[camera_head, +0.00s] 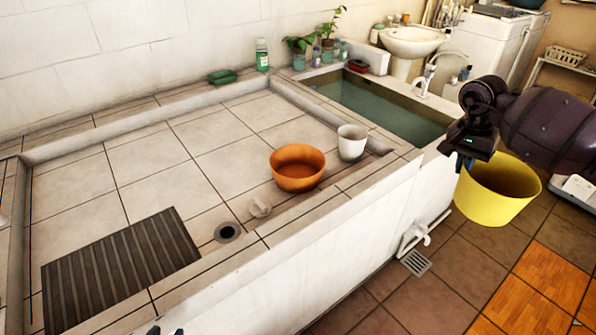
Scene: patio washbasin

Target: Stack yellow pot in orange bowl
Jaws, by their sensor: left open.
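The orange bowl (298,168) stands upright and empty on the tiled basin floor, near the front wall. The yellow pot (492,207) hangs upright in the air to the right of the basin, outside its wall. My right gripper (465,163) is at the pot's left rim and appears shut on it, though the fingertips are small and dark. Only the tips of my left gripper (166,331) show at the bottom edge, left of centre; it is open, and well apart from the bowl and pot.
A white cup (351,142) stands close behind the bowl on the right. A small pale object (260,207), a drain (228,232) and a dark ribbed mat (120,266) lie left of it. The basin's front wall (330,228) separates bowl and pot. A water trough (380,108) lies behind.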

